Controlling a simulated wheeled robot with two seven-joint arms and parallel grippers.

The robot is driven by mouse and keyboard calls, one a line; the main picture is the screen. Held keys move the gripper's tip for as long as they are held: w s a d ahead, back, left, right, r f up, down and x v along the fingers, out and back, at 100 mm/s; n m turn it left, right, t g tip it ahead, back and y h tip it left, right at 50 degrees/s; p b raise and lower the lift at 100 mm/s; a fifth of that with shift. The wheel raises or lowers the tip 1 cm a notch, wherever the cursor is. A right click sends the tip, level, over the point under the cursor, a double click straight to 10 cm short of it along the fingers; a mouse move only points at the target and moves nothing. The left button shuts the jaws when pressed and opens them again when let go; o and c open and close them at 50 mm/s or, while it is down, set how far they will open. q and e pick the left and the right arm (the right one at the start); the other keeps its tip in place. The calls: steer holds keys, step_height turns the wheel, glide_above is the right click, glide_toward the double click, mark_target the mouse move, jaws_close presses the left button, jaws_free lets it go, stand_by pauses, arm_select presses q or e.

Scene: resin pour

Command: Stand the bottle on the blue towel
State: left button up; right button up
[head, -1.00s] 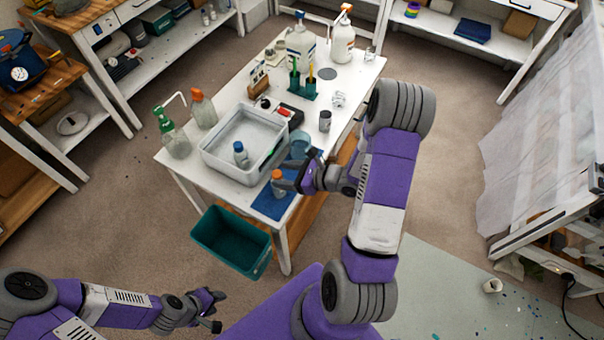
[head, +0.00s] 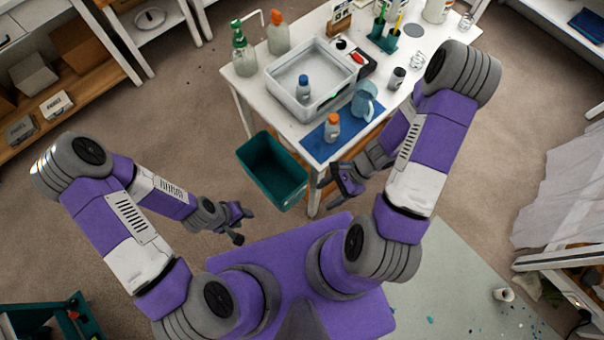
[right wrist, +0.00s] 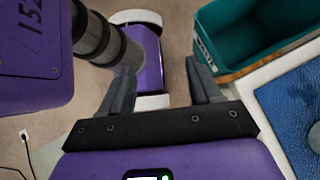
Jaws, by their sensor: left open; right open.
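A clear bottle with an orange cap (head: 332,127) stands upright on the blue towel (head: 316,143) at the table's near corner. A second bottle, with a blue cap (head: 303,88), stands inside the clear tub. My right gripper (head: 327,191) is open and empty, off the table's near corner, apart from the orange-capped bottle. In the right wrist view its two fingers (right wrist: 160,80) are spread with nothing between them, and the blue towel (right wrist: 292,115) shows at the right edge.
The clear tub (head: 275,93) sits behind the towel, with a blue jug (head: 364,101) to its right. A teal bin (head: 272,172) is on the floor beside the table (head: 250,115).

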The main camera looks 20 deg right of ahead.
steer(key=w+a+f+n+h, duration=0.1)
steer(key=a+f+n+h, duration=0.1)
steer(key=n, duration=0.5)
steer(key=w+a+f+n+t+h, duration=0.1)
steer(key=w+a+f+n+h, duration=0.1)
steer(key=a+f+n, duration=0.3)
steer(key=a+n, duration=0.1)
steer(key=n, duration=0.2)
steer(key=shift+d, duration=0.1)
steer(key=shift+f+b, duration=0.95)
steer(key=shift+b, duration=0.05)
